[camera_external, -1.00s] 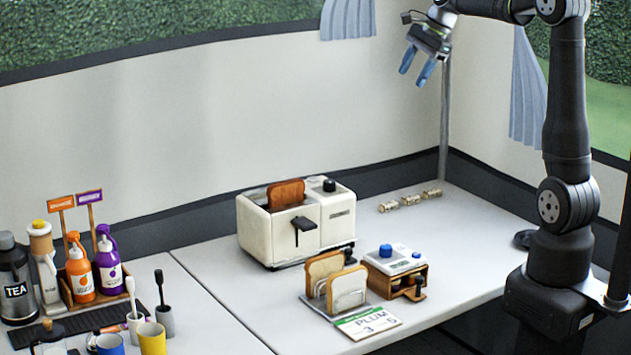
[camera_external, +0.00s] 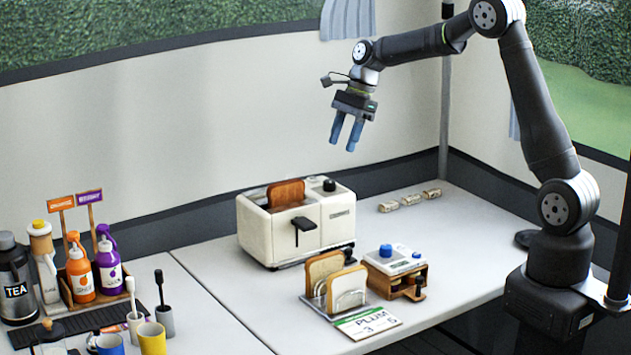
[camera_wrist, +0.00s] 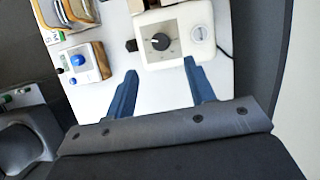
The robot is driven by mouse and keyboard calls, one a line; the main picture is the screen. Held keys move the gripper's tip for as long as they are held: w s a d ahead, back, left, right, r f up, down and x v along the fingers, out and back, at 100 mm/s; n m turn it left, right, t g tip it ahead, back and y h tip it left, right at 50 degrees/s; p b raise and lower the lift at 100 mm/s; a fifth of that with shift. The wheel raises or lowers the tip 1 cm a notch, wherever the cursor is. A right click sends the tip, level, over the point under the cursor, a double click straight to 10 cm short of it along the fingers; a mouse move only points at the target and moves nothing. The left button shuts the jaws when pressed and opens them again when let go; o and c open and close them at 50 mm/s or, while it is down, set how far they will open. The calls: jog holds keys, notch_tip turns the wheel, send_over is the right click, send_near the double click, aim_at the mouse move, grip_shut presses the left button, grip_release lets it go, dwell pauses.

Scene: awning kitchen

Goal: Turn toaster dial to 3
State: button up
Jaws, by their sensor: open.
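The cream toaster (camera_external: 335,222) stands on the white counter with a slice of brown toast (camera_external: 286,193) in its slot and a black lever (camera_external: 303,226) on its front. Its black dial (camera_external: 329,185) is on the top at the right end. In the wrist view the dial (camera_wrist: 160,41) sits on a square plate with marks around it, too small to read. My gripper (camera_external: 345,145) is open and empty, above the toaster and clear of it. In the wrist view its blue fingers (camera_wrist: 161,88) point towards the dial end, apart from the dial.
A toast rack (camera_external: 347,288) with bread slices and a device with a blue knob (camera_external: 386,251) stand in front of the toaster. A card reading PLUM 3 5 (camera_external: 368,322) lies beside them. Small wrapped items (camera_external: 411,200) lie to the right. Bottles (camera_external: 109,265) and cups stand at left.

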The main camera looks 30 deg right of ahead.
aim_at(330, 181)
jog(key=x, duration=0.9)
jog(key=shift+a+f, duration=0.1)
jog(key=shift+f, duration=0.3)
jog(key=shift+c, duration=0.2)
jog(key=c, duration=0.9)
